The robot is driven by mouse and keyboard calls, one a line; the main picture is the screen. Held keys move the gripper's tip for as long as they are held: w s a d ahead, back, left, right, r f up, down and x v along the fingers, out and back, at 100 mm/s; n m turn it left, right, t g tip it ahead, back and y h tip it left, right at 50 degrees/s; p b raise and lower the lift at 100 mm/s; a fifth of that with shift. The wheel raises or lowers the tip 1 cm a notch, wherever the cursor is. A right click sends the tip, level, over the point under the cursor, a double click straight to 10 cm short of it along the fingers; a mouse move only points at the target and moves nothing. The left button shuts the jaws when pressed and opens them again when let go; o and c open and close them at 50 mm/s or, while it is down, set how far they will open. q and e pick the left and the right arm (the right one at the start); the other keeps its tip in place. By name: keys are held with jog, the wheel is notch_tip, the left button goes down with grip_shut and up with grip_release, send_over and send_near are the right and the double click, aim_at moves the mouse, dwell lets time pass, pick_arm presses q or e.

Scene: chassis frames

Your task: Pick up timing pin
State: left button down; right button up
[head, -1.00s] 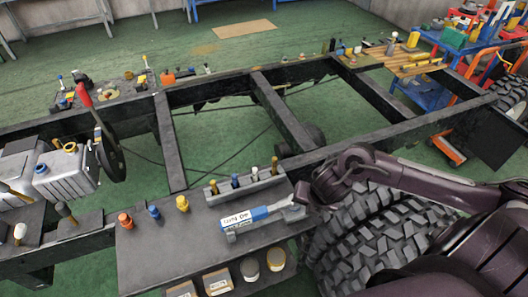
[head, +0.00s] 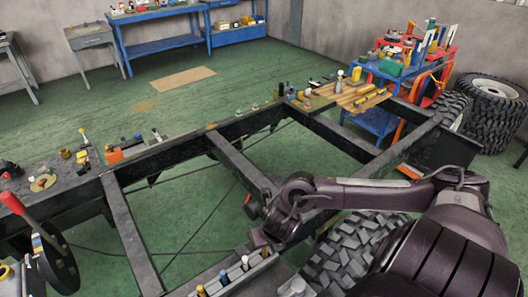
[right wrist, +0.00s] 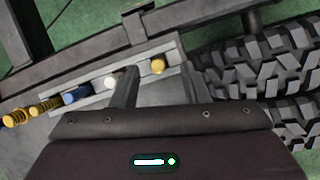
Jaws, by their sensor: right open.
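A grey rack (head: 232,283) at the bottom of the head view holds upright pins with coloured heads. They are a yellow one (head: 201,291), a blue one (head: 223,278), a white one (head: 245,263) and a gold one (head: 265,252). I cannot tell which is the timing pin. In the right wrist view, my right gripper (right wrist: 160,76) is open and empty, over the rack's right end. The gold-headed pin (right wrist: 157,66) shows between its fingertips; the white-headed pin (right wrist: 115,78) is just left of the left finger. My left gripper is not in view.
Black chassis rails (head: 240,160) and crossbars surround the rack. A large tyre (head: 350,245) stands close to the right arm. A red-handled lever (head: 12,203) rises at left. A wooden board with parts (head: 350,97) lies farther back. Green floor shows between the rails.

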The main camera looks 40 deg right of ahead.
aim_at(265, 251)
jog(key=x, duration=0.3)
jog(key=shift+a, duration=0.1)
jog(key=shift+w+f, duration=0.25)
jog(key=shift+f, duration=0.1)
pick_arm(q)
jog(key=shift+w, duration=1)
pick_arm(e)
grip_shut()
